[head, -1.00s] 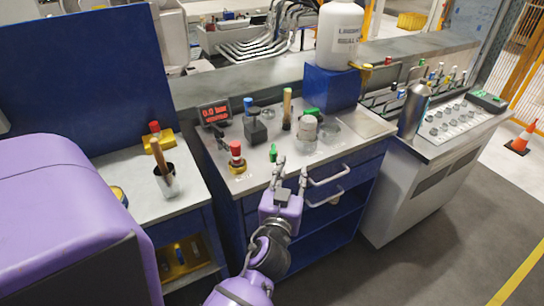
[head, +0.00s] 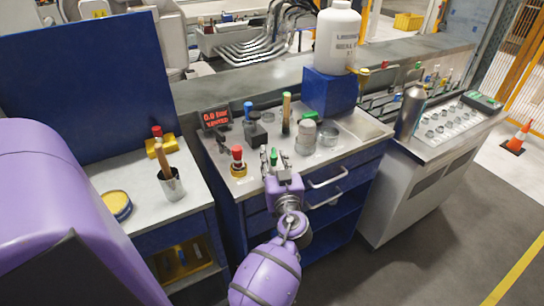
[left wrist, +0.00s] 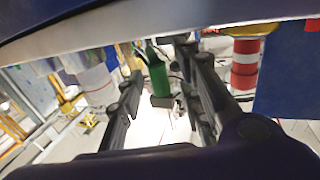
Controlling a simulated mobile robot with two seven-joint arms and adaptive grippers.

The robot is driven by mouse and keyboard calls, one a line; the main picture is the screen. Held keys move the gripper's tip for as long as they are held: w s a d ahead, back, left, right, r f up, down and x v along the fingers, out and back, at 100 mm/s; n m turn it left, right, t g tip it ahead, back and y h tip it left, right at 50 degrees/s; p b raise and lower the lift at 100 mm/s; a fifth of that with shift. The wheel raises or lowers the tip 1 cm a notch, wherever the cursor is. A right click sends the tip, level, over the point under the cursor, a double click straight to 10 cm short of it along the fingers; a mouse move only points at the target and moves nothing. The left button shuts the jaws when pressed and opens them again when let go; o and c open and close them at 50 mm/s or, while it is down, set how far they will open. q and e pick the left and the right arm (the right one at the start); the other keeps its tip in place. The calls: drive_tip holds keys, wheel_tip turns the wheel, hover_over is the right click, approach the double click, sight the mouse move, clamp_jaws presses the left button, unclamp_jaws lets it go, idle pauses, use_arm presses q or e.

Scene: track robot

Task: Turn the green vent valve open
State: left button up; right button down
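The green vent valve handle (head: 273,157) stands near the front edge of the blue cabinet's worktop. My left gripper (head: 276,162) reaches it from the front edge, with a finger on each side. In the left wrist view the green handle (left wrist: 156,72) shows between the two dark fingers of my left gripper (left wrist: 165,95). Gaps show on both sides, so the gripper looks open and not clamped on it. The valve's base is mostly hidden in the head view. My right gripper is not in view.
A red-topped valve with a yellow base (head: 238,164) stands close left of the green one. A grey cylinder (head: 306,137) stands to the right. A red-lit display (head: 214,118) reads 0.0 bar. Drawer handles (head: 328,177) stick out below. A cup with a wooden handle (head: 171,184) stands left.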

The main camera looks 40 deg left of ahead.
use_arm(q)
drive_tip(key=shift+w+a, duration=0.15)
drive_tip(key=shift+a, duration=0.1)
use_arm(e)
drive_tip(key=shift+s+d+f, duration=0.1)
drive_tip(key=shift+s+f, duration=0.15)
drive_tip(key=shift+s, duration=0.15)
